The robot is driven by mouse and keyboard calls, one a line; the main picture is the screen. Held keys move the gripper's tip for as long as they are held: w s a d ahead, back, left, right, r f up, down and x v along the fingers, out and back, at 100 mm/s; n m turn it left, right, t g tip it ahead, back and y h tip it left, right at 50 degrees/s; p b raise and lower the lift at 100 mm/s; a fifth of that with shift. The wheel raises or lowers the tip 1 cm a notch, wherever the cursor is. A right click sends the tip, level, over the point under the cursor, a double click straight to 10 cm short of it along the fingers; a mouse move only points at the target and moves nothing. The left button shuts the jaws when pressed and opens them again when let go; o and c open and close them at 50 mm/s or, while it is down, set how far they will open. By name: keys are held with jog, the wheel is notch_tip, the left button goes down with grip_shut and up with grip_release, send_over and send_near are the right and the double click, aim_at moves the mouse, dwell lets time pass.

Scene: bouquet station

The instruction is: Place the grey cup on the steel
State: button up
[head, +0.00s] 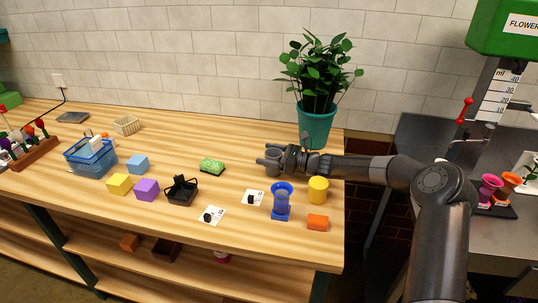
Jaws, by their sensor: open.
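My gripper (272,160) is at the end of my dark arm, low over the wooden table and left of the teal plant pot. Its jaws are open. A small grey rounded shape (273,149) shows right at the jaws. It may be the grey cup, but it blends with the grey fingers, and I cannot tell whether it touches them. No other grey cup is clear in the head view. The steel counter (425,138) is at the right, beyond a gap from the wooden table and partly hidden by my arm.
The potted plant (316,124) stands close behind my arm. A blue cup (282,196), yellow cylinder (318,190) and orange block (317,222) are in front. A green sponge (212,166) lies left. Pink and orange vessels (490,187) stand on the right counter.

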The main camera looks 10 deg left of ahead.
jog(key=d, duration=0.5)
jog(key=shift+s+d, duration=0.15)
jog(key=shift+s, duration=0.1)
jog(key=shift+o, duration=0.4)
notch_tip(320, 180, up, 7)
jog(key=shift+s+a, duration=0.1)
jog(key=shift+a, duration=0.2)
